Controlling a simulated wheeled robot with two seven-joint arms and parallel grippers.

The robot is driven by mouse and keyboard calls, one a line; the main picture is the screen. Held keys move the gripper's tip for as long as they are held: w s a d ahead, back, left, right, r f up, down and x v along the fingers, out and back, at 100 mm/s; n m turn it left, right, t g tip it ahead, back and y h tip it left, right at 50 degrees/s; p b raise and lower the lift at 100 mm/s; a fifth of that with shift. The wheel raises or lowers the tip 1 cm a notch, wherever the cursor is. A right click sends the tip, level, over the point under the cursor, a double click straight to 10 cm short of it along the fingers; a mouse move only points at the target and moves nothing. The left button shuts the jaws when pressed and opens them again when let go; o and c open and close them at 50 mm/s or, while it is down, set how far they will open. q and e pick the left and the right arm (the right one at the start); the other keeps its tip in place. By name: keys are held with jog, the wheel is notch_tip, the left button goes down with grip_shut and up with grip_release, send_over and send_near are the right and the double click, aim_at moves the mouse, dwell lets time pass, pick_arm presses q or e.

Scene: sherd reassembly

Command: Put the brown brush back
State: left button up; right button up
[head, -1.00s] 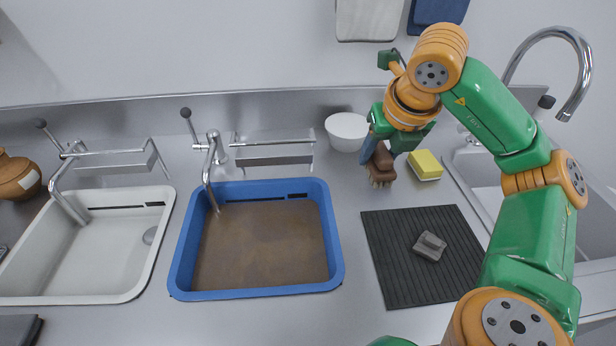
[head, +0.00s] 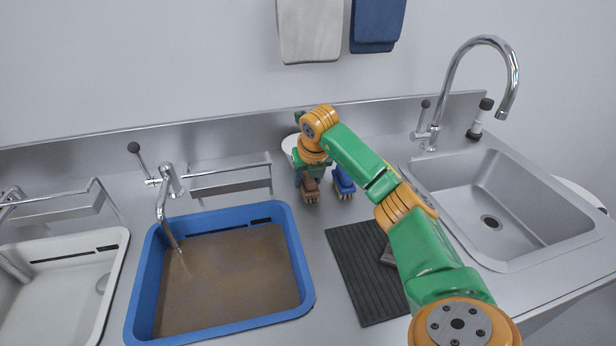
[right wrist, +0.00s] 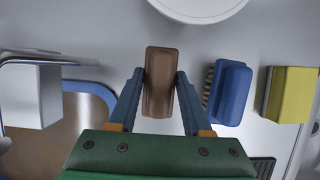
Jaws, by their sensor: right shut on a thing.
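The brown brush (head: 311,192) is in the jaws of my right gripper (head: 312,179), at the back of the counter right of the blue basin. In the right wrist view the brown brush (right wrist: 161,85) stands between the two blue fingers of my right gripper (right wrist: 160,80), which are shut on its sides. The head view shows its bristles pointing down; I cannot tell whether they touch the counter. A blue brush (head: 343,182) is just right of it, apart from it, and it also shows in the right wrist view (right wrist: 233,92). My left gripper is not in view.
A white bowl (head: 289,147) is behind my gripper. A yellow sponge (right wrist: 292,95) lies right of the blue brush. The blue basin (head: 308,285) holds brownish water.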

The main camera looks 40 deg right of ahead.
jog(key=o, duration=1.2)
jog(key=shift+f, duration=0.1)
jog(key=shift+r, duration=0.25)
jog(key=v, duration=1.2)
jog(key=shift+a+f+p, duration=0.1)
jog(key=shift+a+p, duration=0.05)
jog(key=shift+p, duration=0.2)
